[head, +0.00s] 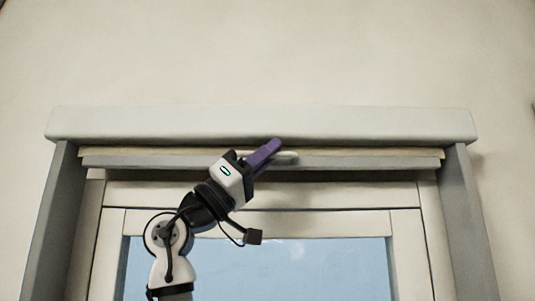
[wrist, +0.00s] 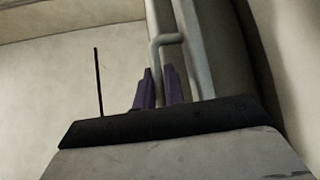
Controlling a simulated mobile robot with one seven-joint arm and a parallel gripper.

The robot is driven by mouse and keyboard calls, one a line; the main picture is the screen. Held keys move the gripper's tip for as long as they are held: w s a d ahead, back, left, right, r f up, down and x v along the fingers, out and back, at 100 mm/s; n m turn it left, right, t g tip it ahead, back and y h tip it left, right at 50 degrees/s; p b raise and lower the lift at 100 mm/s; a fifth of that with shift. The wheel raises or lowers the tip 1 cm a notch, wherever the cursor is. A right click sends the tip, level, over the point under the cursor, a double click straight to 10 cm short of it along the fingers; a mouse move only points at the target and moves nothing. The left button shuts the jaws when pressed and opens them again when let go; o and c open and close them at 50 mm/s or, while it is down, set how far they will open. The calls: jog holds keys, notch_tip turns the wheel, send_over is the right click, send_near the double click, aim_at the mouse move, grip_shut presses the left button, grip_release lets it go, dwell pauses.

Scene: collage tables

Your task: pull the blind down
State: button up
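The blind is rolled up at the top of the window. Its grey bottom rail (head: 375,162) runs level just under the pale header box (head: 300,124). A pale bar handle (head: 288,157) sits on the rail near its middle; in the wrist view the bent handle (wrist: 167,39) stands out from the rail (wrist: 188,45). My gripper (head: 275,145), with purple fingers, reaches the handle from the lower left. In the wrist view its fingers (wrist: 158,72) are close together on either side of the handle, which fills the narrow gap. The fingers hide part of the handle.
Grey side posts (head: 48,230) (head: 475,230) flank the window. The white window frame (head: 270,194) and blue pane (head: 330,270) lie below the rail. The space under the rail is clear apart from my arm. Plain wall is above the header.

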grip_shut()
notch_tip(320, 180, down, 24)
jog(key=b, duration=1.5)
jog(key=shift+r, duration=0.25)
jog(key=shift+o, duration=2.1)
grip_release()
jog(key=s+a+b, duration=0.1)
jog(key=s+a, duration=0.1)
jog(key=a, duration=1)
jog(key=shift+s+a+f+b, duration=0.35)
jog(key=shift+s+a+b, duration=0.05)
